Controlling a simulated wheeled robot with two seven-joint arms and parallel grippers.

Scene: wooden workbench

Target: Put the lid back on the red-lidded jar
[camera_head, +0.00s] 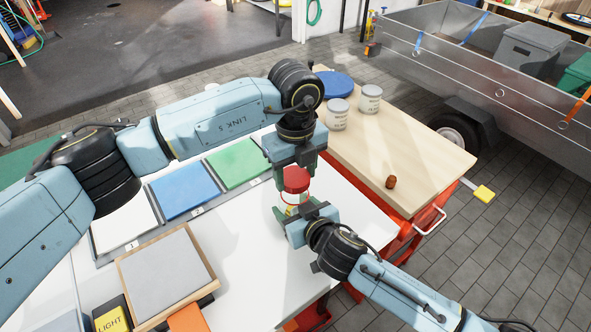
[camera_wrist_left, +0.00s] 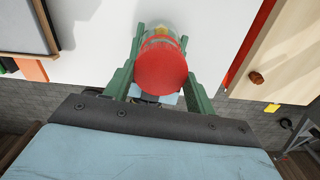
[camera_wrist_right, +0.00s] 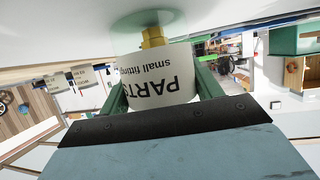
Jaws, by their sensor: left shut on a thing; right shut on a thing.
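The round red lid (camera_head: 296,179) is in my left gripper (camera_head: 295,168), which comes down from above; its fingers lie on both sides of the lid (camera_wrist_left: 163,70) in the left wrist view. The clear jar (camera_head: 291,198) stands upright on the white bench top directly below the lid. My right gripper (camera_wrist_right: 158,95) is shut around the jar, whose white label (camera_wrist_right: 160,85) reads PARTS, small fittings, upside down; a yellow fitting shows inside. I cannot tell whether lid and rim touch. The rim is hidden.
Coloured panels, a blue one (camera_head: 184,190) and a green one (camera_head: 234,163), lie left of the jar. A wooden-topped cart (camera_head: 420,150) stands at right with two grey-lidded tins (camera_head: 338,115) and a small brown object (camera_head: 391,182). A framed grey board (camera_head: 165,277) lies front left.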

